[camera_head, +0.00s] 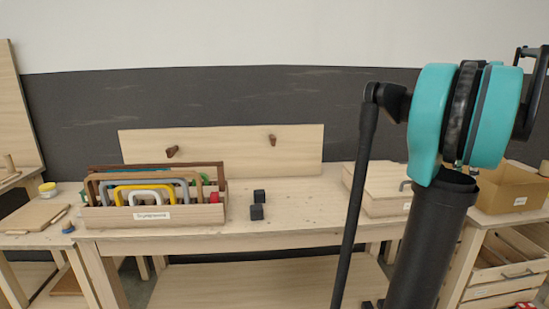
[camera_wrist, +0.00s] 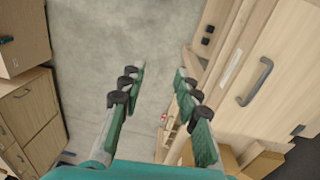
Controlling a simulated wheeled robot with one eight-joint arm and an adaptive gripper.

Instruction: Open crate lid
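The crate is a light wooden box (camera_head: 372,188) at the right end of the workbench, partly hidden behind my arm. Its flat lid looks closed. A dark handle (camera_head: 404,186) shows at its right side, beside my arm. In the wrist view, a wooden panel that looks like the crate (camera_wrist: 285,65) fills the right side, with a grey bar handle (camera_wrist: 254,82) on it. My gripper (camera_wrist: 159,70) is open and empty, its fingers well apart. It points over grey floor, left of the handle and not touching it.
The workbench (camera_head: 300,215) also holds a wooden rack (camera_head: 150,216) of coloured frames and two dark cubes (camera_head: 257,211). A backboard with two pegs (camera_head: 225,150) stands behind. A cardboard box (camera_head: 510,188) sits at right. Cabinets (camera_wrist: 30,115) stand at left in the wrist view.

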